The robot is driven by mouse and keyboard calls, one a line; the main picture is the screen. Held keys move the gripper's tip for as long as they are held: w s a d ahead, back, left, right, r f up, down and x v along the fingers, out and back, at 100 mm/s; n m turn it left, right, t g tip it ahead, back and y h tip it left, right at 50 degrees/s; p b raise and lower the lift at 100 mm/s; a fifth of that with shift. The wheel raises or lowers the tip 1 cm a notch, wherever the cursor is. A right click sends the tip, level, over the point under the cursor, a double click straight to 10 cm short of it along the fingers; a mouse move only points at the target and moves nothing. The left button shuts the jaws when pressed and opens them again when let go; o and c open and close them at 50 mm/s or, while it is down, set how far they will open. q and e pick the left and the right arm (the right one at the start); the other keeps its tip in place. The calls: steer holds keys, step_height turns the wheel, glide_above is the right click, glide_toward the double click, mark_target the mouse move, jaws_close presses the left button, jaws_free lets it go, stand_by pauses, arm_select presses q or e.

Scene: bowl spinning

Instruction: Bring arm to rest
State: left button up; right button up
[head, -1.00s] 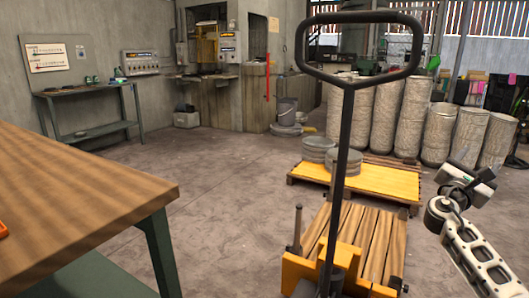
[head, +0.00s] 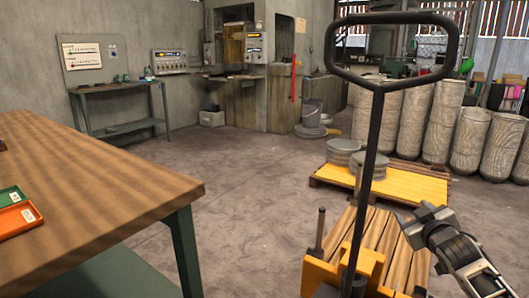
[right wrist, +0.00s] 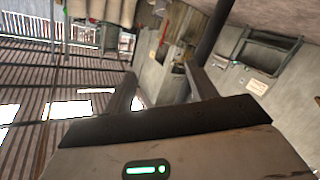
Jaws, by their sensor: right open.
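My right arm comes in at the lower right of the head view. Its gripper (head: 425,215) is foreshortened there, close to the right of the pallet jack's handle and in front of the wooden slats. In the right wrist view the two dark fingers of the gripper (right wrist: 160,88) stand apart with nothing held between them. Their tips point toward the room, which appears strongly tilted in that view. My left gripper is in neither view.
A yellow pallet jack with a tall black handle (head: 371,160) stands close in front, carrying a slatted pallet (head: 385,245). A wooden table (head: 110,185) with green and orange trays (head: 18,220) fills the left. Drums (head: 410,120) stand at the back right. The middle floor is clear.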

steer(key=s+a+f+n+g+y, duration=0.1)
steer(key=s+a+f+y, duration=0.2)
steer(key=s+a+f, duration=0.6)
steer(key=s+a+f+g+y, duration=0.2)
steer(key=s+a+f, duration=0.45)
steer(key=a, duration=0.45)
arm_select(q)
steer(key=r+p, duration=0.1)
steer(key=p, duration=0.2)
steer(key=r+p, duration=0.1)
steer(key=p, duration=0.2)
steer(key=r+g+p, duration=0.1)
steer(key=p, duration=0.2)
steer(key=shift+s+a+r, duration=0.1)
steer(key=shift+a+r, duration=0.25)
arm_select(e)
steer(key=s+a+r+m+g+y, duration=0.1)
steer(key=s+a, duration=0.3)
steer(key=s, duration=0.4)
steer(key=s+a+r+m+y, duration=0.1)
steer(key=s+a+r, duration=0.3)
steer(key=s, duration=0.4)
steer(key=shift+s+a+m+g, duration=0.3)
steer(key=shift+a+g, duration=0.1)
steer(key=shift+a, duration=0.25)
steer(key=shift+f, duration=0.1)
